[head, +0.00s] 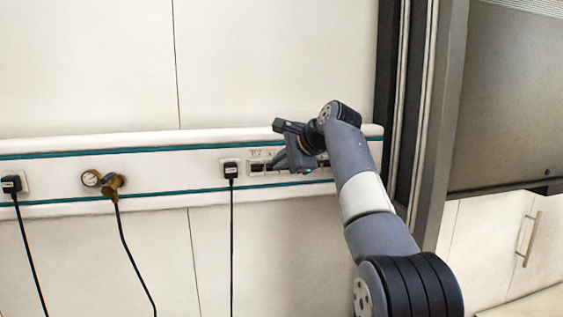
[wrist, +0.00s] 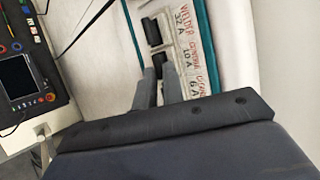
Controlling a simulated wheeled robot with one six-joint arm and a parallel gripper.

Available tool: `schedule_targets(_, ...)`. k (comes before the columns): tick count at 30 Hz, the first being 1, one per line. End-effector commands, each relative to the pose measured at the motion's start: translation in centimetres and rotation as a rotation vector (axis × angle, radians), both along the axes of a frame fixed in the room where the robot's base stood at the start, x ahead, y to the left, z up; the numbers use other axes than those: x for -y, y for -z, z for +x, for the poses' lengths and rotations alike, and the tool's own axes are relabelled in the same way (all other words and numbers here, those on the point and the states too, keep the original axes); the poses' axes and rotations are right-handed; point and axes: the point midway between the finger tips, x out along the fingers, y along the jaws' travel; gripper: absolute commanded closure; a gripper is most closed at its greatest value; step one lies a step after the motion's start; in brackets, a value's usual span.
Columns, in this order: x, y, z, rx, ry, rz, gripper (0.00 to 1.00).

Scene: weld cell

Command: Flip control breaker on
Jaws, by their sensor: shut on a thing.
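The breaker panel (head: 258,167) is set in the white wall rail, right of a black plug. In the wrist view its label strip (wrist: 189,50) reads WELDER 32 A, a blurred word that looks like CONTROL with 10 A, and a third marking with 6 A. The black welder switch (wrist: 151,32) is above, clear of my fingers. The black control switch (wrist: 160,60) is beside the 10 A label. My gripper (wrist: 159,74) has its two grey fingers closed around this switch at their tips; the third switch is mostly hidden. In the head view my gripper (head: 287,163) covers part of the panel.
A black plug with a cable (head: 231,170) sits just left of the panel. A gauge with a brass fitting (head: 103,181) and another plug (head: 12,184) are farther left. A dark-framed cabinet (head: 500,100) stands right. A device with a screen (wrist: 20,75) shows in the wrist view.

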Motion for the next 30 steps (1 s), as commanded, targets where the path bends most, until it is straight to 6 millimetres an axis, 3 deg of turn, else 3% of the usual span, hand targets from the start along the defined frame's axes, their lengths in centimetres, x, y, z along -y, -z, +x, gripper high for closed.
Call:
schedule_targets(3, 0.0, 0.4, 0.0, -0.008, -0.001, -0.001, 1.00)
schedule_targets(4, 0.0, 0.4, 0.0, -0.009, -0.002, -0.001, 0.89)
schedule_targets(12, 0.0, 0.1, 0.0, -0.002, -0.001, 0.000, 0.69)
schedule_targets(23, 0.3, -0.3, -0.4, 0.001, 0.000, 0.000, 0.69)
schedule_targets(30, 2.6, -2.6, -3.1, 0.004, 0.003, 0.000, 0.69)
